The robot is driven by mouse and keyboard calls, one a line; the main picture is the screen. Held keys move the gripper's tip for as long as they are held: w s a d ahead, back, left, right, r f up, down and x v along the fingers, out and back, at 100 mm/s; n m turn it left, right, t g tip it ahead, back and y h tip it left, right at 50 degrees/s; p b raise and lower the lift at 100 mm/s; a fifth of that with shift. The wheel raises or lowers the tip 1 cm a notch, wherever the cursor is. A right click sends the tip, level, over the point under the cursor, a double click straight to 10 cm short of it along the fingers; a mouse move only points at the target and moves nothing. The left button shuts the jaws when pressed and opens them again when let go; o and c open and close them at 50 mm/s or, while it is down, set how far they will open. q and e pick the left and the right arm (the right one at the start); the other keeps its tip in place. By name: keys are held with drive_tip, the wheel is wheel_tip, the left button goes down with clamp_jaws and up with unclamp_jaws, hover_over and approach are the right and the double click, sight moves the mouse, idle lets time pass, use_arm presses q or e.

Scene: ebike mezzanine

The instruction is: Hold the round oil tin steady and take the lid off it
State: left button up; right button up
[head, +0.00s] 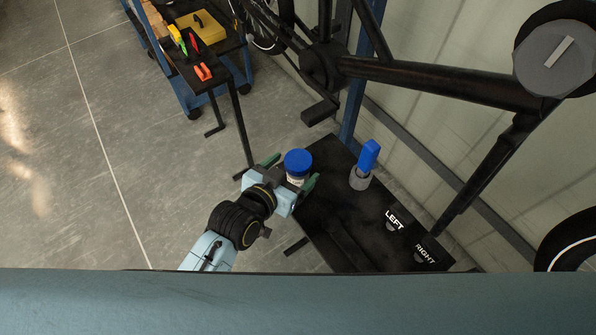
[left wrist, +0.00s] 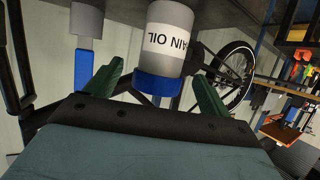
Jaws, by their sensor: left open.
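My left gripper (head: 291,172) is open, with one green finger on each side of the tin. I cannot tell whether the fingers touch it. My right gripper is in neither view.
A grey cup (head: 360,181) holding a blue object (head: 369,154) stands right of the tin. Labels "LEFT" (head: 394,219) and "RIGHT" (head: 425,253) lie toward the bench's near right end. A dark bike frame (head: 440,82) spans behind. A dark side table (head: 205,70) with tools stands at upper left.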

use_arm(q)
drive_tip(key=shift+x, duration=1.5)
drive_tip(key=shift+s, duration=0.1)
drive_tip(key=shift+c, duration=0.4)
drive_tip(key=c, duration=1.1)
wheel_tip(320, 180, up, 10)
drive_tip(key=shift+p, duration=0.9)
drive_tip(key=o, duration=0.5)
drive_tip(key=c, duration=0.8)
drive_tip(key=shift+o, duration=0.2)
